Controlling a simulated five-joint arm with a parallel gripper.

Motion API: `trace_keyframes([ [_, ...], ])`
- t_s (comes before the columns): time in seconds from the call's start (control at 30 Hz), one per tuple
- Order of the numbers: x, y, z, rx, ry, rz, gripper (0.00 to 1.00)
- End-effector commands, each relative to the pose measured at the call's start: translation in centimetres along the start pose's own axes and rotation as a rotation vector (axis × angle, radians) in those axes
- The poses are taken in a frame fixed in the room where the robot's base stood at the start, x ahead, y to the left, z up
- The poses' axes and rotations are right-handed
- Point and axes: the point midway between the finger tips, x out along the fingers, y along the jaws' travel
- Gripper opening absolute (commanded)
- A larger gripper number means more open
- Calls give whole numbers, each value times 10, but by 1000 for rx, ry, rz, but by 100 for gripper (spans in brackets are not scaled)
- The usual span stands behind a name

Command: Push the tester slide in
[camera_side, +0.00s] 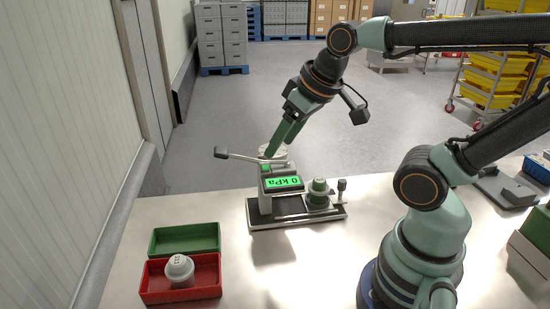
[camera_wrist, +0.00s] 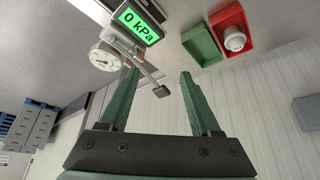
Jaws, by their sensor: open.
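The tester (camera_side: 265,203) stands on the steel table, its green display (camera_side: 284,183) reading 0 kPa. Its slide (camera_side: 325,208) lies on the base to the right of the display head, carrying a grey-and-green jar (camera_side: 318,188). A small upright knob (camera_side: 342,186) stands at the slide's right end. A lever (camera_side: 222,153) with a dark grip reaches left from the tester's top. My gripper (camera_side: 279,149) is open and empty, at or just behind the tester's top. In the wrist view, the lever's grip (camera_wrist: 161,91) shows between my open fingers (camera_wrist: 160,76); contact cannot be told.
A red tray (camera_side: 205,290) holding a white jar (camera_side: 179,267) and an empty green tray (camera_side: 185,238) lie front left. A round dial gauge (camera_wrist: 104,57) is on the tester. Grey fixtures (camera_side: 505,188) are at the right. The table between trays and tester is clear.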

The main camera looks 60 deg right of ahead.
Motion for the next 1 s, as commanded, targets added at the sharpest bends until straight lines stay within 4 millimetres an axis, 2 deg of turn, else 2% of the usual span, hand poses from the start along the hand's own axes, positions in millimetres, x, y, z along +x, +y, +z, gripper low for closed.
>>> trace_keyframes([
  [0.07, 0, 1, 0, 8, -3, 2, 60],
  [0.17, 4, 14, 0, 83, -32, 23, 60],
  [0.27, 11, 43, 4, 256, -96, 70, 60],
  [0.37, 19, 84, 13, 507, -180, 134, 60],
  [0.5, 27, 138, 36, 866, -287, 223, 60],
  [0.63, 30, 176, 59, 1131, -359, 287, 60],
  [0.8, 32, 199, 78, 1318, -406, 331, 60],
  [1.0, 42, 202, 87, 1349, -417, 338, 60],
])
